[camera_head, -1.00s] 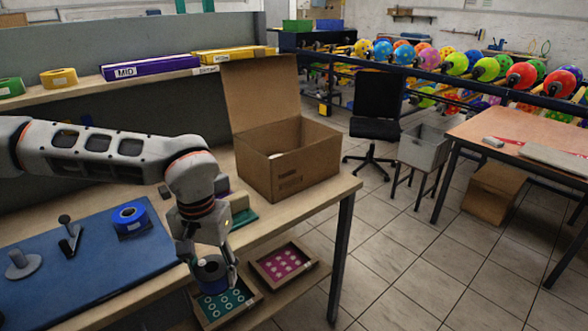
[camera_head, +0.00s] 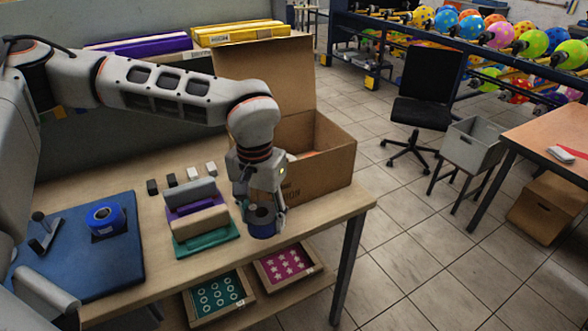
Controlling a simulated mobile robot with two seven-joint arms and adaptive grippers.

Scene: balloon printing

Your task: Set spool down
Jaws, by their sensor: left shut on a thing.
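My left gripper (camera_head: 263,208) points down and is shut on a dark blue spool (camera_head: 261,225). The spool is upright, low at the table's front edge area, right of the stacked blocks and in front of the cardboard box. I cannot tell whether its base touches the wooden tabletop (camera_head: 322,203). The fingers hide part of the spool. Another blue spool (camera_head: 105,217) sits on the blue mat (camera_head: 115,258) at the left. My right gripper is not in view.
Grey, purple and tan blocks (camera_head: 200,222) stand on a green base left of the gripper. The open cardboard box (camera_head: 335,158) is close behind it. The tabletop's right front corner is clear.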

